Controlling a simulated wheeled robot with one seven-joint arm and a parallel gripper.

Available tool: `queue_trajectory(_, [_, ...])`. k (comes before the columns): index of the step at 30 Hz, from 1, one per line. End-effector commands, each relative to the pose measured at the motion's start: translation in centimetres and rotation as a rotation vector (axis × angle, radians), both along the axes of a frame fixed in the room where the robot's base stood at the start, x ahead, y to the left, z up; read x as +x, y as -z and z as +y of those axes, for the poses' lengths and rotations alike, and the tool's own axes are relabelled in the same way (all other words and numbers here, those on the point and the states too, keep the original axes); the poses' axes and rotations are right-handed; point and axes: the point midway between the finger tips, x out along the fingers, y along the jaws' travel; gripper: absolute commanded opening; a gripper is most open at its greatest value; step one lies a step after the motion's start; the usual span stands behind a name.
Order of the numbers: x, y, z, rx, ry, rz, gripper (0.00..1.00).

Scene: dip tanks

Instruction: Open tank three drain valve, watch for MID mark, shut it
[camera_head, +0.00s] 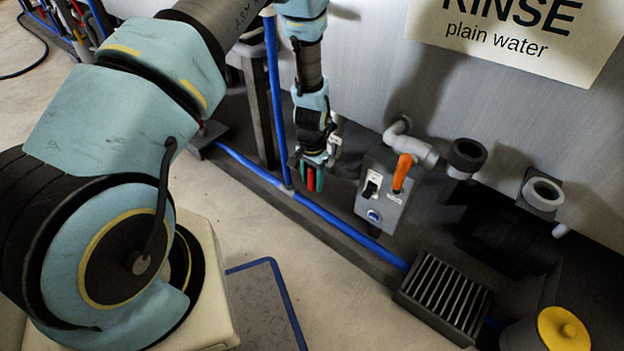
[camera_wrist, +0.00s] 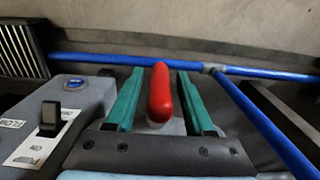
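A red valve handle (camera_wrist: 160,92) stands between the two green fingers of my gripper (camera_wrist: 159,74) in the wrist view. A narrow gap shows on each side of it, so the fingers are open around the handle and not closed on it. In the head view my gripper (camera_head: 312,182) points down beside a blue upright pipe, with the red handle (camera_head: 311,179) just visible between the fingers. The pale tank wall (camera_head: 350,60) carries a sign (camera_head: 520,30) reading RINSE, plain water. No tank number or MID mark is visible. The valve body is mostly hidden by my gripper.
A grey control box (camera_head: 383,190) with a black switch and blue button sits right of my gripper. An orange lever (camera_head: 402,172) is above it. Blue pipes (camera_head: 330,216) run along the floor. A slatted floor grate (camera_head: 443,292) and a yellow-capped container (camera_head: 562,328) are lower right.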

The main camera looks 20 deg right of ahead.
Motion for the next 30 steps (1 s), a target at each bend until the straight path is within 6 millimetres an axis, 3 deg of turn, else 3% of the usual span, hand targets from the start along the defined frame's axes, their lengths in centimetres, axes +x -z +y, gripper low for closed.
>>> queue_trajectory(2, [0.00,-0.01,0.01,0.000,0.000,0.000,0.43])
queue_trajectory(13, [-0.01,-0.02,0.02,0.000,0.000,0.000,0.01])
queue_trajectory(30, [0.07,-0.05,0.07,-0.016,-0.004,0.029,0.00])
